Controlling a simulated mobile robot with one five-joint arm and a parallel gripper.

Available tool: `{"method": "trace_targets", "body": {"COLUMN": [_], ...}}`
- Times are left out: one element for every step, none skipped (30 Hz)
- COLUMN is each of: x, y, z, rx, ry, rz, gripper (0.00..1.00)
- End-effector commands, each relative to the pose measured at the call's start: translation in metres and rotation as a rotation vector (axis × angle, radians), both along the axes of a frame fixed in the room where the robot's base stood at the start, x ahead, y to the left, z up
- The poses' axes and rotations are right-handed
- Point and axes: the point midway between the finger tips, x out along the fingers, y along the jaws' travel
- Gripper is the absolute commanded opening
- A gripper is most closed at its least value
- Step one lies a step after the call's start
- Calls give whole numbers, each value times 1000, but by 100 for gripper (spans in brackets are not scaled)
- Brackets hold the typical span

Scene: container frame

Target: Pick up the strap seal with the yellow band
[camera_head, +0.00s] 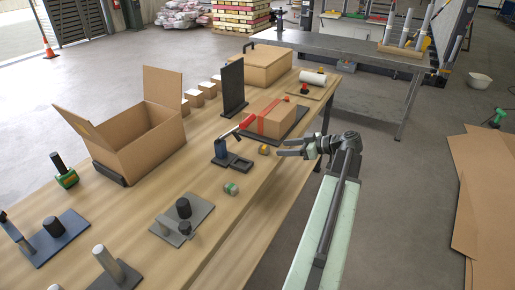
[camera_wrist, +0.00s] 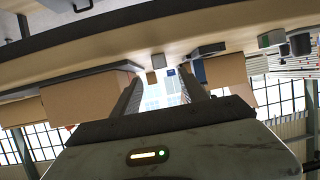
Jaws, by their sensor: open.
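A small grey piece with a yellow-orange top (camera_head: 264,150), which looks like the yellow-banded strap seal, sits on the wooden table near its right edge. Another small piece with green and pale parts (camera_head: 230,188) lies nearer the front. My gripper (camera_head: 279,147) is open and empty, its fingers pointing left just right of the yellow-topped piece. In the wrist view my two fingers (camera_wrist: 162,82) stand apart with nothing held between them. Small blocks show beyond them, including a brownish one (camera_wrist: 158,61), but I cannot tell which is the seal.
A strapped carton (camera_head: 277,118) on a dark plate stands behind the yellow-topped piece. An open carton (camera_head: 138,137) is farther left.

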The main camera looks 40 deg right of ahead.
Motion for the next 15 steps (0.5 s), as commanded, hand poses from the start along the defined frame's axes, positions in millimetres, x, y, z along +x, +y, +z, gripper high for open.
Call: {"method": "trace_targets", "body": {"x": [4, 7, 12, 16, 20, 22, 24, 24, 24, 26, 28, 32, 36, 41, 47], "y": [2, 3, 5, 6, 8, 9, 9, 9, 9, 10, 11, 12, 14, 16, 18], "z": [-3, -4, -7, -9, -10, -11, -11, -10, -10, -10, -11, -12, -13, -14, -15], "rx": [0, 0, 0, 0, 0, 0, 0, -1, 0, -1, 0, 0, 0, 0, 0], "ry": [0, 0, 0, 0, 0, 0, 0, 0, 0, 0, 0, 0, 0, 0, 0], "rz": [2, 3, 4, 4, 4, 4, 4, 4, 3, 4, 4, 4, 5, 5, 6], "gripper": [51, 51, 51, 51, 51, 51, 51, 51, 51, 51, 51, 51, 51, 51, 51]}}
